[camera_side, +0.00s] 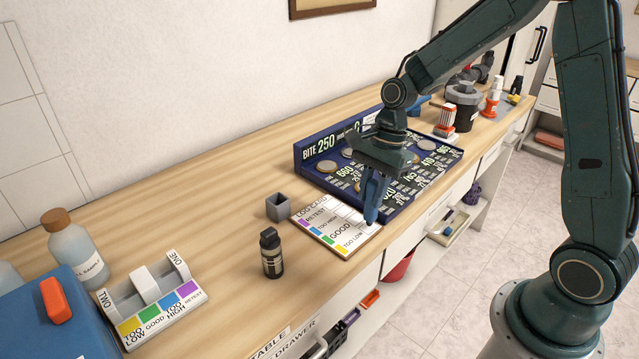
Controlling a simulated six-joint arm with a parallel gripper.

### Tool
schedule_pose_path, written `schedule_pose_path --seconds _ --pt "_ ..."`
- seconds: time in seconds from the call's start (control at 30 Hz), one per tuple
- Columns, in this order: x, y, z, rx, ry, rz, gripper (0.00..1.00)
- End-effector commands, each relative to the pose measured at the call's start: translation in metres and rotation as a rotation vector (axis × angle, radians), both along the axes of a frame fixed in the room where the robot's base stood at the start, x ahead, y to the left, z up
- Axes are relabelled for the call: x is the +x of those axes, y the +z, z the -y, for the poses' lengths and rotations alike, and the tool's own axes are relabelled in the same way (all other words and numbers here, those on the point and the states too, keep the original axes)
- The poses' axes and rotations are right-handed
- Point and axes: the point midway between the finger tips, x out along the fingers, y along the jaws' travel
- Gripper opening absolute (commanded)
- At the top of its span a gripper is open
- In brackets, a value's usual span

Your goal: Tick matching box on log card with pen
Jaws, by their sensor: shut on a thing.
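The log card (322,238) lies flat near the front edge of the bench. It has rows with coloured squares, purple, blue, green and yellow, including RETEST, GOOD and TOO LOW. My gripper (371,208) points down over the card's right end and is shut on the pen, which is mostly hidden between the blue fingers. A dark tip shows low at the card's right edge, near the GOOD and TOO LOW rows. I cannot tell whether it touches the card. No tick mark is clear at this size.
A grey open holder (279,207) and a dark bottle (271,253) stand left of the card. A blue sign tray (312,171) with discs is close behind. A colour-labelled stand (160,313), clear bottle (75,248) and blue box (45,320) are at left. Bare bench lies between.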

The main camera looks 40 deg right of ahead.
Motion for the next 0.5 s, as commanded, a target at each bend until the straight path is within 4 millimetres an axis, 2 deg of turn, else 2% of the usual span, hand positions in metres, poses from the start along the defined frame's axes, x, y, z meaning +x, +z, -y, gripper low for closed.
schedule_pose_path --seconds 0.5 --pt "0.0 -0.0045 0.0 0.0 0.0 0.0 0.0"
